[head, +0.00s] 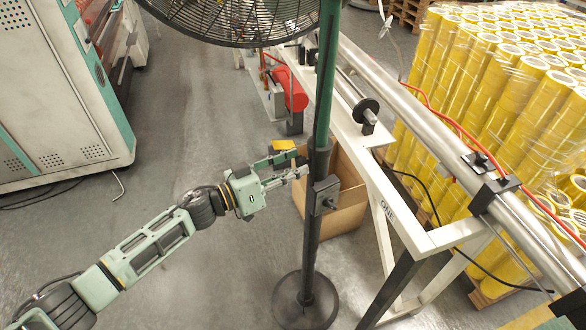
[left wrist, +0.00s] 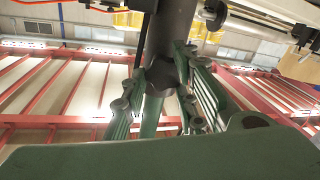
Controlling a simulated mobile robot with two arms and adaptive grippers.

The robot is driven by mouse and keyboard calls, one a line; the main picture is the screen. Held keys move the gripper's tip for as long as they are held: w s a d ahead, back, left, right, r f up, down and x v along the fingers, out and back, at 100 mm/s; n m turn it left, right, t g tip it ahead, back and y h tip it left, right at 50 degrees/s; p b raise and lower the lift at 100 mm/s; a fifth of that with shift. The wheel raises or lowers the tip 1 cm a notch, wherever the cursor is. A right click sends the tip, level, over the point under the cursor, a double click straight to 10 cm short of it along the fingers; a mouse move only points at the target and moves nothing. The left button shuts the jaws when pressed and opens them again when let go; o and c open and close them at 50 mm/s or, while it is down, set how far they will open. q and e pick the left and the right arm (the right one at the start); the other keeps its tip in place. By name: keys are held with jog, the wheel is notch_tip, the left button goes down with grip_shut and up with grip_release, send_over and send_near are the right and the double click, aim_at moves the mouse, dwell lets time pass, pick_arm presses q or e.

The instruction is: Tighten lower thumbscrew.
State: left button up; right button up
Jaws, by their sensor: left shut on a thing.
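A fan stand has a green upper pole (head: 326,75) and a dark lower tube (head: 310,240) on a round base (head: 305,302). A dark clamp block (head: 322,190) with a small knob sits on the tube at mid-height. My left gripper (head: 299,164) reaches the tube from the left, just above that block. In the left wrist view, its two green fingers lie either side of a dark thumbscrew knob (left wrist: 162,77) in front of the dark tube (left wrist: 168,35). The gripper is shut on this knob. In the head view the knob is hard to make out. My right gripper is out of view.
The fan cage (head: 240,15) hangs above. An open cardboard box (head: 345,205) stands behind the tube. A white machine frame (head: 440,238) and yellow tape rolls (head: 480,90) are to the right. Clear grey floor lies left of the stand.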

pick_arm(q)
jog(key=shift+s+d+f+m, duration=0.1)
jog(key=shift+s+d+m, duration=0.05)
jog(key=shift+m, duration=0.15)
jog(key=shift+a+f+m+b, duration=0.2)
jog(key=shift+m+b, duration=0.85)
jog(key=shift+m, duration=2.2)
jog(key=shift+d+f+m+b, duration=0.2)
jog(key=shift+m+b, duration=0.85)
jog(key=shift+m, duration=2.25)
jog(key=shift+a+f+m+b, duration=0.3)
jog(key=shift+m+b, duration=0.75)
jog(key=shift+m, duration=2.2)
jog(key=shift+w, duration=0.2)
jog(key=o, duration=1)
jog(key=shift+w, duration=0.1)
jog(key=shift+r, duration=0.25)
